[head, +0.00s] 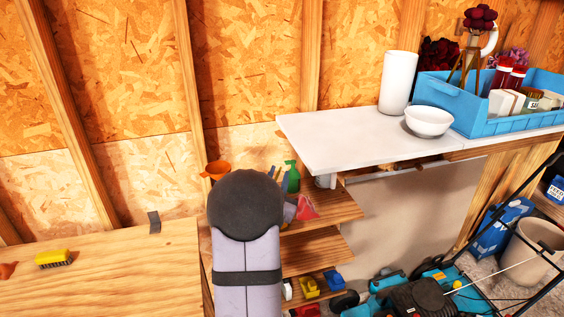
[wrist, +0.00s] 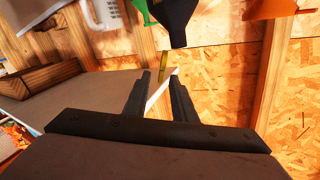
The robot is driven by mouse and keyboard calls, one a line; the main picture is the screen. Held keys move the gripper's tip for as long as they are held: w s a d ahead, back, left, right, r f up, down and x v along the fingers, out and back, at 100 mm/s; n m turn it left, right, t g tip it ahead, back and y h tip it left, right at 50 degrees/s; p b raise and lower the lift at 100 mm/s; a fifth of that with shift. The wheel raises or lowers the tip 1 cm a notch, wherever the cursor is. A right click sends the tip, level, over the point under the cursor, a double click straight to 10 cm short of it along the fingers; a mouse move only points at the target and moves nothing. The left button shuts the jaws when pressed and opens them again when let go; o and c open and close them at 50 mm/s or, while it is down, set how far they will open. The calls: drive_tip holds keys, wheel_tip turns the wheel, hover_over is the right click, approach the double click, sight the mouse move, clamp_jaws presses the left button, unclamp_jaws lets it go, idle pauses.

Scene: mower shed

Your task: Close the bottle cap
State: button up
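My gripper (wrist: 160,78) shows in the wrist view with its two dark fingers apart and nothing held between them. In the head view my own arm hides it. A white container with printed text (wrist: 106,13) is cut off by the top edge of the wrist view; I cannot tell whether it is the task's bottle. A green bottle (head: 292,177) stands on the wooden shelf unit in the head view, partly behind my arm. Part of a green thing (wrist: 143,10) shows at the top of the wrist view. I cannot make out a loose cap in either view.
An orange funnel (head: 215,169) is left of my arm. A white countertop (head: 340,135) carries a white cylinder (head: 398,83), a white bowl (head: 429,121) and a blue crate (head: 465,118). A yellow brush (head: 54,258) lies on the wooden bench (head: 120,280). A dark object (wrist: 177,20) hangs beyond my fingers.

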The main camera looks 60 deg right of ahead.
drive_tip(key=p+x, duration=0.3)
drive_tip(key=x, duration=0.4)
idle(0.3)
drive_tip(key=shift+d+f, duration=0.1)
drive_tip(key=shift+c, duration=0.7)
clamp_jaws()
